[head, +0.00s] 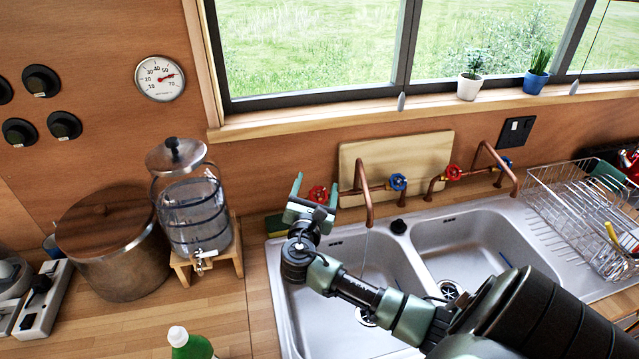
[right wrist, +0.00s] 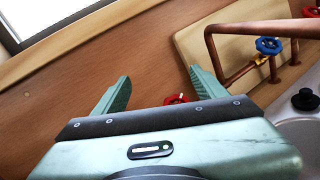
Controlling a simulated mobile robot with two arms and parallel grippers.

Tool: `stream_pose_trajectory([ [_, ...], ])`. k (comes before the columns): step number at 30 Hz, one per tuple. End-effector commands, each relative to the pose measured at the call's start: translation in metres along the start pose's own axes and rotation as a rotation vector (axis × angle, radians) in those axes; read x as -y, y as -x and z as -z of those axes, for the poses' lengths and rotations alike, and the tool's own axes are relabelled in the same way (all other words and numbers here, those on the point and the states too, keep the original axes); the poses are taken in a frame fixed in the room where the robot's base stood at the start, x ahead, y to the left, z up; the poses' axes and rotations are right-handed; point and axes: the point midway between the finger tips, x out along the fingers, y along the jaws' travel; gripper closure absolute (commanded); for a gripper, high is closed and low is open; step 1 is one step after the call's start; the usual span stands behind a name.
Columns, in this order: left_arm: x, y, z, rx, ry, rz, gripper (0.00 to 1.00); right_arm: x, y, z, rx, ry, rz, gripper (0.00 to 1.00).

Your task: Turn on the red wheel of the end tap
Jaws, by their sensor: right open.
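The end tap (head: 366,190) is a copper pipe with a hooked spout over the left sink basin. Its red wheel (head: 318,194) is at the left end and its blue wheel (head: 398,182) at the right. My right gripper (head: 316,186) is open and empty, and its fingers are close to the red wheel. In the right wrist view, the red wheel (right wrist: 175,99) shows low between the open fingers (right wrist: 159,77), nearer the right finger, partly hidden by the gripper body. I see no clear contact. A thin pale stream hangs below the spout. My left gripper is out of view.
A second tap (head: 489,160) has its own red wheel (head: 453,172) and blue wheel (head: 505,162). A wooden board (head: 425,150) leans behind the end tap. A glass dispenser (head: 194,215) and large pot (head: 112,250) stand left. A dish rack (head: 590,200) is right.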

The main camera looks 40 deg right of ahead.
Motion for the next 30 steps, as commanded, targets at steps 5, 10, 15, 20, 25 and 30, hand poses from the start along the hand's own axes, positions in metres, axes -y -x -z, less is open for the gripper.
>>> stream_pose_trajectory([
  [5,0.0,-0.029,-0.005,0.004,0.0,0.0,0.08,0.008,0.0,0.029,-0.001,-0.001,0.0,0.28],
  [10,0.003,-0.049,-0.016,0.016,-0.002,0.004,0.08,0.014,0.0,0.049,-0.001,-0.002,0.0,0.28],
  [15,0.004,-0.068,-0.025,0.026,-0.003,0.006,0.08,0.019,0.0,0.067,-0.001,-0.002,0.0,0.28],
  [20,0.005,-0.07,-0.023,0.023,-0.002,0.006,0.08,0.019,-0.004,0.068,0.0,-0.002,0.001,0.28],
  [25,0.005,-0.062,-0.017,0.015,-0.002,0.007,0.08,0.019,-0.027,0.065,0.002,0.0,0.002,0.28],
  [30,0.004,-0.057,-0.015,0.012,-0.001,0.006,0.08,0.019,-0.055,0.066,0.0,-0.001,0.003,0.28],
])
